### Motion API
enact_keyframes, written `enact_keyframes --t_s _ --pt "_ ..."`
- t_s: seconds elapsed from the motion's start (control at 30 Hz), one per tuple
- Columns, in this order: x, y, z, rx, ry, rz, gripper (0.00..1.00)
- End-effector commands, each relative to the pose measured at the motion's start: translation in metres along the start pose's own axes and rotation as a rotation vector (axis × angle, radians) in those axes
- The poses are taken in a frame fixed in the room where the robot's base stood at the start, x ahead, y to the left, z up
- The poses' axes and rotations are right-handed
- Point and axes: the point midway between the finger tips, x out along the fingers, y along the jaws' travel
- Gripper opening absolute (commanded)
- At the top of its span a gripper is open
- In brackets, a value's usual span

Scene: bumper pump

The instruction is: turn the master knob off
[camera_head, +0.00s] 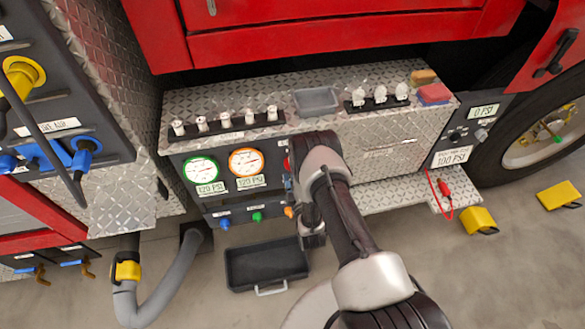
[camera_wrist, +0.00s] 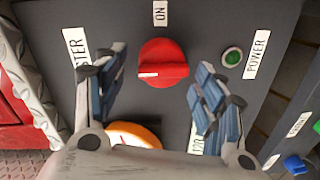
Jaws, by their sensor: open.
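The red master knob (camera_wrist: 163,63) sits on a dark panel in the wrist view. The ON label (camera_wrist: 160,13) is beside it at the top, and a partly covered label ending in STER (camera_wrist: 76,52) is to the left. The knob's raised grip runs roughly across the picture; I cannot tell which end is its pointer. My gripper (camera_wrist: 163,78) is open, with one finger on each side of the knob and visible gaps to both. In the head view my arm covers most of the knob's area; only a red sliver shows at its left edge.
A green power light (camera_wrist: 232,57) is right of the knob, near my right finger. An orange-rimmed gauge (camera_head: 246,163) and a green-rimmed gauge (camera_head: 201,171) are left of my arm. A black tray (camera_head: 266,266) lies on the floor below. A diamond-plate shelf (camera_head: 282,93) juts out above.

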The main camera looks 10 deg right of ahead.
Motion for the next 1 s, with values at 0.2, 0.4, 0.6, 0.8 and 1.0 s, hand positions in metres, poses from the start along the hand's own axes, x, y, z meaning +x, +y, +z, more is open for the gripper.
enact_keyframes --t_s 0.2,0.4,0.6,0.8,1.0 --pt "-0.038 0.000 0.000 0.000 -0.001 -0.003 0.64" --pt "-0.057 0.001 0.000 0.000 -0.001 0.001 0.64" --pt "-0.060 0.001 0.000 0.000 0.000 0.003 0.64" --pt "-0.060 0.001 0.000 0.000 -0.001 0.003 0.64" --pt "-0.060 0.001 0.000 0.000 -0.001 0.002 0.64"
